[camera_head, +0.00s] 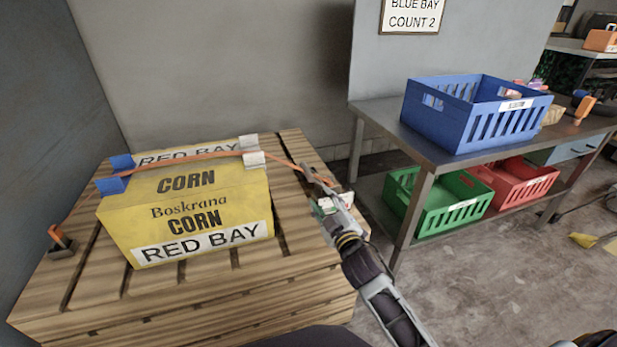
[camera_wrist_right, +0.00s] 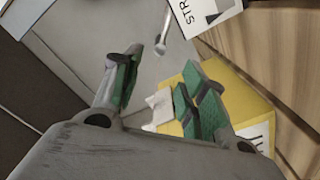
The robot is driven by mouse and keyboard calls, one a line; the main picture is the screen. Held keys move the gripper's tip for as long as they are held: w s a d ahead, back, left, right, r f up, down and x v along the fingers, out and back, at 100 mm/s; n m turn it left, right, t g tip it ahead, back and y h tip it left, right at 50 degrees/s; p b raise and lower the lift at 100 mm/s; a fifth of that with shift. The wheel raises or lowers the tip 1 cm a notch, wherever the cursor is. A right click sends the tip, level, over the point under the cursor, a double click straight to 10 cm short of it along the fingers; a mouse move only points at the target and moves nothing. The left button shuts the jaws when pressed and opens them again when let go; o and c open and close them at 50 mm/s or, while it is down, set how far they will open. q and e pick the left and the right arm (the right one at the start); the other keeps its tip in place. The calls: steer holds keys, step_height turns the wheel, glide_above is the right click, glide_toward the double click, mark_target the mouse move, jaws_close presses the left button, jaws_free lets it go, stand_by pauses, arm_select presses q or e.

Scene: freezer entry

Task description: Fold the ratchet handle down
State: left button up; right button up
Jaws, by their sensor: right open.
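Yellow corn boxes (camera_head: 185,205) stand on a wooden pallet (camera_head: 300,272) with an orange strap (camera_head: 205,156) over them. A slim grey metal piece, apparently the ratchet handle (camera_head: 312,174), slants at the strap's right end, partly hidden by my gripper. My right gripper (camera_head: 326,205) is open beside it at the pallet's right side. In the wrist view, my right gripper (camera_wrist_right: 165,88) has its green-padded fingers apart with nothing between them. A small light metal bar, perhaps the handle's end (camera_wrist_right: 163,38), shows beyond the fingertips. My left gripper is not in view.
A metal table (camera_head: 385,118) at right holds a blue crate (camera_head: 465,135), with green (camera_head: 415,218) and red (camera_head: 520,190) crates on its lower shelf. Blue (camera_head: 110,184) and white (camera_head: 254,160) protectors sit under the strap. A white label (camera_wrist_right: 205,12) shows in the wrist view.

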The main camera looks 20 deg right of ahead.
mark_target(313, 182)
steer(key=shift+w, duration=0.1)
steer(key=shift+w+a+b, duration=0.1)
steer(key=shift+w+b, duration=0.5)
steer(key=shift+w, duration=2.55)
steer(key=shift+w+b, duration=0.3)
steer(key=shift+w, duration=1.8)
steer(key=shift+w+a+f+b, duration=0.1)
steer(key=shift+w+b, duration=0.3)
steer(key=shift+w, duration=1.15)
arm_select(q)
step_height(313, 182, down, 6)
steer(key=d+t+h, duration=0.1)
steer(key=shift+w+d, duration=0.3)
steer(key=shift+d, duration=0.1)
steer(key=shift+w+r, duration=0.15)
